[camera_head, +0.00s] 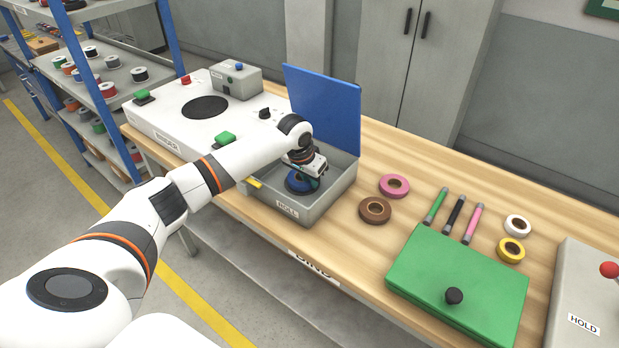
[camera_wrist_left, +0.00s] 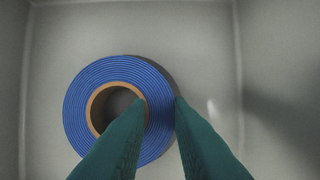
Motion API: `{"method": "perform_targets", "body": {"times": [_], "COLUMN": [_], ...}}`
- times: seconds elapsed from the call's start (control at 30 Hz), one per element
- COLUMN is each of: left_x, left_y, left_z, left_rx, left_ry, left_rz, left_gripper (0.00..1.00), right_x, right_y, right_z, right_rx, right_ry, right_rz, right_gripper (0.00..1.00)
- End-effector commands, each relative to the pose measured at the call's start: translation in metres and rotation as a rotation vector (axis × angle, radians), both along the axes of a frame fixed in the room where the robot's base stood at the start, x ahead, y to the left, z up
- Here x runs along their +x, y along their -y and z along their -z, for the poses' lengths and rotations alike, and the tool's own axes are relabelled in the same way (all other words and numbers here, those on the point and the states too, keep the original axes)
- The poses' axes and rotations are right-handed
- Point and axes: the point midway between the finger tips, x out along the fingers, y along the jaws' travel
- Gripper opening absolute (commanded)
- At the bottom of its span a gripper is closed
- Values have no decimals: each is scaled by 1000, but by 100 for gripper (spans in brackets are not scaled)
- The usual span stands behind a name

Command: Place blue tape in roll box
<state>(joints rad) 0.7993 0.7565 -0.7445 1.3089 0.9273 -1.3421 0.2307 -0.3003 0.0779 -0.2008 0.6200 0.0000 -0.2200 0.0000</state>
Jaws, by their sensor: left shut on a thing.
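The blue tape (camera_head: 297,183) is a flat roll with a tan core. My left gripper (camera_head: 309,181) is shut on the right side of its ring, with one finger in the core hole and one outside. The tape is inside the grey roll box (camera_head: 315,211), whose blue lid (camera_head: 325,108) stands open at the back. In the left wrist view the blue tape (camera_wrist_left: 78,105) lies over the grey box floor, with the fingertips (camera_wrist_left: 160,103) across its wall. I cannot tell whether it touches the floor. My right gripper is not in view.
Pink tape (camera_head: 394,183) and brown tape (camera_head: 375,207) lie right of the box. Several pens, white tape (camera_head: 517,223) and yellow tape (camera_head: 511,247) lie near a green case (camera_head: 455,285). A white machine (camera_head: 205,122) stands to the left.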

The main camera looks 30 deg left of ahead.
Motion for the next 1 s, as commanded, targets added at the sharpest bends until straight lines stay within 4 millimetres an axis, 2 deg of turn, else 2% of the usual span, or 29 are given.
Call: {"method": "perform_targets", "body": {"times": [0.13, 0.17, 0.27, 0.53, 0.67, 0.77, 1.0], "left_x": [0, 0, 0, 0, -1, -5, -20], "left_y": [0, 0, 0, 0, 0, -1, -2], "left_z": [3, 3, 3, 3, -5, -20, -70], "left_rx": [0, 0, 0, 0, 0, 0, 0], "left_ry": [0, 0, 0, 0, 1, 3, 4], "left_rz": [0, 0, 0, 0, 1, 1, 1], "left_gripper": [0, 23, 40, 40, 40, 40, 40], "right_x": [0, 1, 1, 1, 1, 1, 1], "right_y": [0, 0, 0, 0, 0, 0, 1], "right_z": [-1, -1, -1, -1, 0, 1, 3], "right_rx": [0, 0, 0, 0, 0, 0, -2], "right_ry": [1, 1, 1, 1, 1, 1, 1], "right_rz": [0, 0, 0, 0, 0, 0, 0], "right_gripper": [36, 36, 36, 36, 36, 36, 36]}}
